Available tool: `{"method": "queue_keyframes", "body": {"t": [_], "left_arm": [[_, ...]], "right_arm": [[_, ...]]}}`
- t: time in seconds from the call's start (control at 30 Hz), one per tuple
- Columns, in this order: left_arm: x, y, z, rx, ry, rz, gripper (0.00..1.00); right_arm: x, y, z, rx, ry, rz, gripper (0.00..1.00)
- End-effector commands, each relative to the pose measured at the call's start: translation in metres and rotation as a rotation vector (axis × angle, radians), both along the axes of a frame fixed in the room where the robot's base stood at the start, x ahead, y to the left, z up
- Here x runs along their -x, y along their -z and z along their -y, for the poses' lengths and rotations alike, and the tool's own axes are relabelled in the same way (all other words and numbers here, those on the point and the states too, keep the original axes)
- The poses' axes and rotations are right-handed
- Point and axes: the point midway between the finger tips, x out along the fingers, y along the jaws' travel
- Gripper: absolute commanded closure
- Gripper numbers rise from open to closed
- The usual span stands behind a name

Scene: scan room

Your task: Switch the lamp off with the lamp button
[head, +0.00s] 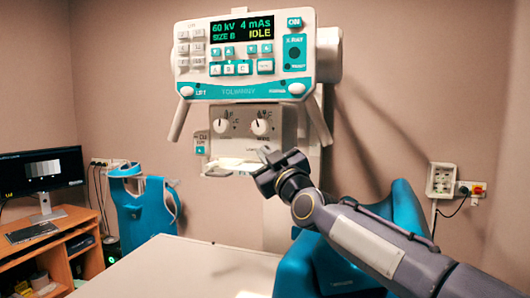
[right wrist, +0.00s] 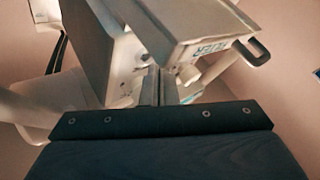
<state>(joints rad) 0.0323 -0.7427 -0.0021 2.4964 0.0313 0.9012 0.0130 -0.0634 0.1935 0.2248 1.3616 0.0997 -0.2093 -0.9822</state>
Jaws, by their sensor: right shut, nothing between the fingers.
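The lamp button is not clearly identifiable; a small teal-marked panel (head: 200,144) sits at the left of the grey control box (head: 240,145) in the head view, its lettering too small to read for certain. The box has two round knobs (head: 260,127) on its front. My right gripper (head: 264,156) is shut and empty, just below and in front of the right knob. In the right wrist view, its closed fingers (right wrist: 160,86) point at the box, with a gap I cannot judge. My left gripper is out of view.
The console (head: 245,60), its display reading IDLE, hangs above the box, with handles (head: 180,120) angled down on both sides. A pale table (head: 170,270) lies below. A blue chair (head: 405,210) stands behind my right arm. A desk with a monitor (head: 42,170) stands left.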

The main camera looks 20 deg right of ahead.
Motion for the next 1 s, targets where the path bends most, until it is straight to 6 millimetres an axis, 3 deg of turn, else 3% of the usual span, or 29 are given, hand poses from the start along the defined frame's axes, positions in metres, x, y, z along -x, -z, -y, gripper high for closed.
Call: {"method": "queue_keyframes", "body": {"t": [1.0], "left_arm": [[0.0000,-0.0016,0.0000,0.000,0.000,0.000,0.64]], "right_arm": [[-0.0004,-0.0016,-0.0009,0.000,-0.003,0.000,1.00]]}}
